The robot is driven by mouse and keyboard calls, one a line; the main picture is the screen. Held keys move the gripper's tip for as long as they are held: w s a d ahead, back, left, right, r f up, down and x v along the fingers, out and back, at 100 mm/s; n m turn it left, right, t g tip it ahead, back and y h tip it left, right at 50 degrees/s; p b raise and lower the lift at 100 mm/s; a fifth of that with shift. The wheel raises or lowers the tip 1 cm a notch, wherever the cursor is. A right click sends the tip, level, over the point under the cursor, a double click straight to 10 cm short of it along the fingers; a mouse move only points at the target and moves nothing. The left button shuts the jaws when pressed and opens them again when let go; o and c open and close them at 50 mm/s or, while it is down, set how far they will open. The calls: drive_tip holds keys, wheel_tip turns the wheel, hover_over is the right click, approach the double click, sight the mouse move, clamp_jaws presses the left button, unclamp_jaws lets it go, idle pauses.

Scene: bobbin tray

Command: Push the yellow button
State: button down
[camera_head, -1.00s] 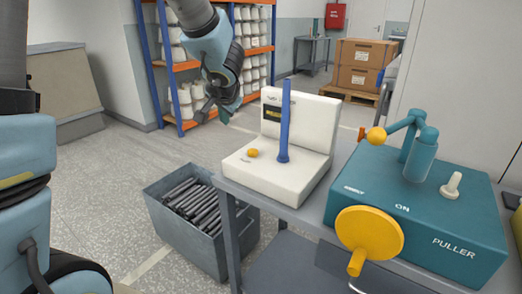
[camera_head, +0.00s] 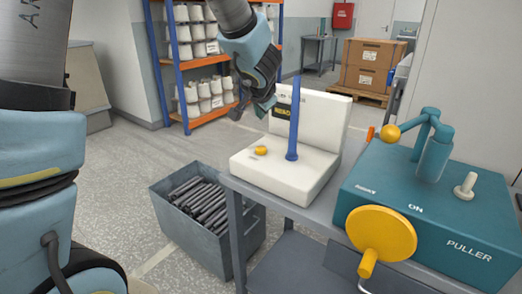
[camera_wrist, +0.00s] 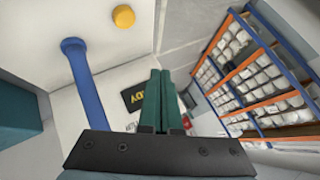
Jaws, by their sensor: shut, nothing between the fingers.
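The yellow button (camera_head: 261,150) is a small round knob on the left part of the white machine's base (camera_head: 300,178). It also shows near the top of the wrist view (camera_wrist: 123,16). A blue upright rod (camera_head: 294,118) stands on the base to the right of the button. My gripper (camera_head: 250,108) is above and behind the button, apart from it, beside the left edge of the machine's white back panel (camera_head: 325,118). In the wrist view my gripper (camera_wrist: 160,78) shows its green fingers closed together with nothing between them. A dark display with yellow letters (camera_wrist: 138,96) is partly hidden behind the fingers.
A teal machine marked PULLER (camera_head: 440,220) with a yellow handwheel (camera_head: 382,234) stands at the right on the same table. A grey bin of dark rods (camera_head: 225,240) sits on the floor at left. Shelves of white bobbins (camera_head: 200,60) stand behind.

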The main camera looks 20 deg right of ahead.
sight(260, 150)
wheel_tip(260, 150, down, 7)
drive_tip(key=b, duration=0.5)
drive_tip(key=shift+f+b, duration=0.45)
drive_tip(key=shift+b, duration=0.3)
drive_tip(key=shift+f+b, duration=0.9)
drive_tip(key=shift+b, duration=0.65)
idle(1.8)
drive_tip(key=shift+r, duration=0.1)
drive_tip(key=shift+r+p, duration=0.55)
drive_tip(key=shift+r, duration=0.3)
drive_tip(key=shift+r+p, duration=1.8)
drive_tip(key=shift+r, duration=0.75)
